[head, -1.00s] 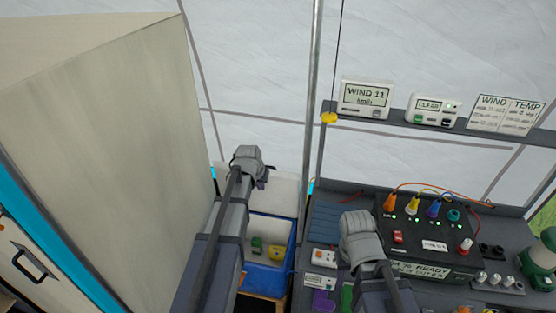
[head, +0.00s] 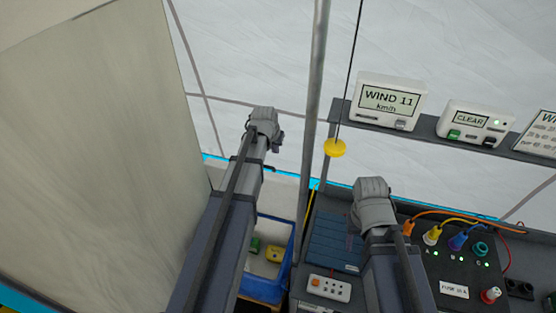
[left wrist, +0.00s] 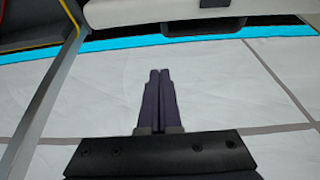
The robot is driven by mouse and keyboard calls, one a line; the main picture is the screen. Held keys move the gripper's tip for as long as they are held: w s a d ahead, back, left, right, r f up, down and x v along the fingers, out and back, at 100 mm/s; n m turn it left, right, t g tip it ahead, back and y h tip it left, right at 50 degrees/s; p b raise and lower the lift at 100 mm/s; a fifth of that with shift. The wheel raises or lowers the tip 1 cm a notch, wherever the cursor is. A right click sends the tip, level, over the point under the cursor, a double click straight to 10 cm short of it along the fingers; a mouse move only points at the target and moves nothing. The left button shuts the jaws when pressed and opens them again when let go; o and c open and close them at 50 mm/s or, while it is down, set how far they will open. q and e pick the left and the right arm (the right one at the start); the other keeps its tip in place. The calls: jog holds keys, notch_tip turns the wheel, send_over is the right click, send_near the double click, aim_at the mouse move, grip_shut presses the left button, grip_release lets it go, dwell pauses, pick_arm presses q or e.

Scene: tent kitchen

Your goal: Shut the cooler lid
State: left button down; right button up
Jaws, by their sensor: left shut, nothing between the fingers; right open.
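The blue cooler (head: 287,262) stands open low in the middle of the head view, partly behind my left arm. Its white lid (head: 286,195) stands raised at the back of the cooler. My left gripper (head: 277,146) is above and behind the raised lid, against the tent wall. In the left wrist view its dark fingers (left wrist: 160,78) are shut with nothing between them. A white edge that looks like the lid (left wrist: 160,12) crosses the top there, apart from the fingertips. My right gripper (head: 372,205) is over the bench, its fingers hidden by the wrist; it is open.
Inside the cooler are a green item (head: 255,245) and a yellow item (head: 273,253). A tent pole (head: 316,110) rises just right of the cooler. A tall pale panel (head: 90,150) stands left. The bench holds a black power box (head: 450,265).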

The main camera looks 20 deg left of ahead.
jog(key=shift+s, duration=0.1)
pick_arm(q)
jog(key=b+x, duration=0.9)
jog(key=x, duration=0.1)
pick_arm(e)
notch_tip(320, 180, down, 9)
jog(key=shift+f, duration=0.15)
pick_arm(q)
jog(key=s, duration=0.4)
jog(key=shift+s+d+f, duration=0.1)
